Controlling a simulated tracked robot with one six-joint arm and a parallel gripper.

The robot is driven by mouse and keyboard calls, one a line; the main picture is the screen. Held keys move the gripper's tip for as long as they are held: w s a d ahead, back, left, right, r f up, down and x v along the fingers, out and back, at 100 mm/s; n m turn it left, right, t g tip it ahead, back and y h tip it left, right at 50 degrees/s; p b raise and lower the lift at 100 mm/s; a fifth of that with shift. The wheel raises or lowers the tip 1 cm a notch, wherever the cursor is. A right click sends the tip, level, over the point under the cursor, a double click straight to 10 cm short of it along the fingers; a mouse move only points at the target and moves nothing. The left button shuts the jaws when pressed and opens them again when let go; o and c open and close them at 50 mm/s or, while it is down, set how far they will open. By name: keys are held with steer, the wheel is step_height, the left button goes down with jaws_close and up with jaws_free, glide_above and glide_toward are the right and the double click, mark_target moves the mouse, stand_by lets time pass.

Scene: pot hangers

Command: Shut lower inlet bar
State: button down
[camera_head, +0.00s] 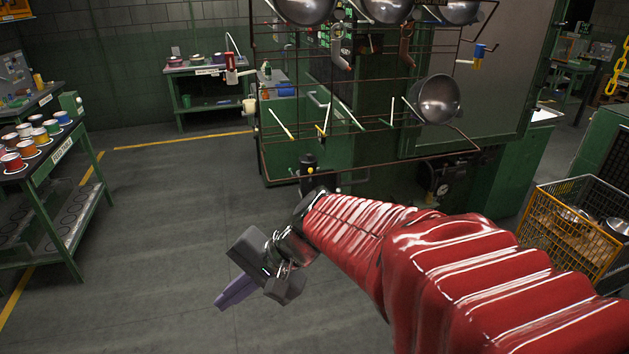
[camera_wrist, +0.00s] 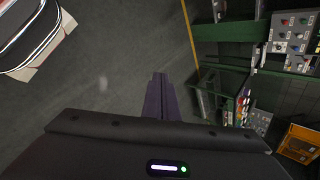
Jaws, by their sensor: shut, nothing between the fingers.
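My gripper (camera_head: 220,304) hangs over bare floor at the lower middle of the head view, its purple fingers pointing down and left. The fingers are shut and hold nothing; they also show in the wrist view (camera_wrist: 158,76). The wire hanger rack (camera_head: 262,150) stands behind and to the right, well apart from my gripper.
Metal pots (camera_head: 437,99) hang on the rack before a green cabinet (camera_head: 500,170). A green table (camera_head: 60,165) with several paint cans is at left, also in the wrist view (camera_wrist: 228,105). A yellow wire basket (camera_head: 565,235) is at right.

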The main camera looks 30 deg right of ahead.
steer(key=w+d+f+m+t, duration=0.2)
steer(key=w+d+m+t, duration=0.7)
steer(key=w+d+m, duration=0.8)
steer(key=s+d+f+m+t+h, duration=0.1)
steer(key=d+f+m+h, duration=0.2)
steer(key=d, duration=0.6)
steer(key=s+d+f+m+h, duration=0.1)
steer(key=d+f+m+h, duration=0.2)
steer(key=d, duration=0.7)
steer(key=s+d+f+m+t+h, duration=0.1)
steer(key=d+f+m+h, duration=0.2)
steer(key=d+m+h, duration=0.3)
steer(key=d, duration=0.3)
steer(key=shift+d+t, duration=0.3)
steer(key=shift+d, duration=0.1)
steer(key=r+x, duration=0.1)
steer(key=x, duration=0.9)
steer(key=shift+s+a+r, duration=0.15)
steer(key=shift+s+r, duration=0.1)
steer(key=shift+r, duration=0.5)
steer(key=shift+s+a+r, duration=0.1)
steer(key=shift+s+r, duration=0.15)
steer(key=shift+r, duration=0.45)
